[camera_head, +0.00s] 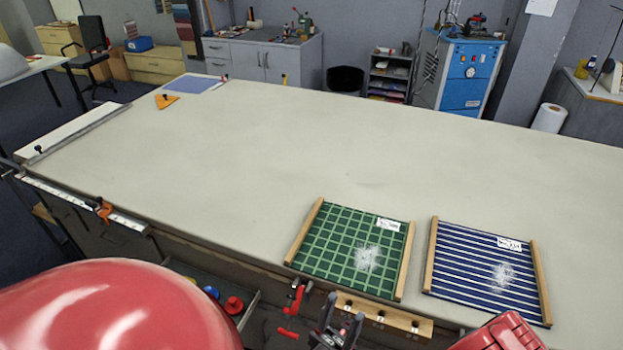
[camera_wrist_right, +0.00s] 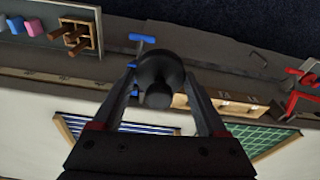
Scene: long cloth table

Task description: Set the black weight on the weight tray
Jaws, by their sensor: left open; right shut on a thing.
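The black weight (camera_wrist_right: 157,78), a round body with a knob, is held between the two fingers of my right gripper (camera_wrist_right: 160,85) in the right wrist view. The right gripper and the weight do not show in the head view. A grey tray (camera_head: 251,307) below the table's front edge holds a red knobbed weight (camera_head: 233,305), a blue one (camera_head: 211,292) and something yellow; it looks like the weight tray, partly hidden by my red arm. My left gripper (camera_head: 338,320) is open and empty at the bottom middle, right of the tray.
A green checked panel (camera_head: 340,246) and a blue striped panel (camera_head: 470,268) lie near the table's front edge. A wooden strip (camera_head: 385,315) and red clamp (camera_head: 296,298) are on the front edge. A wooden pegged holder (camera_wrist_right: 80,37) shows in the wrist view. The table's middle is clear.

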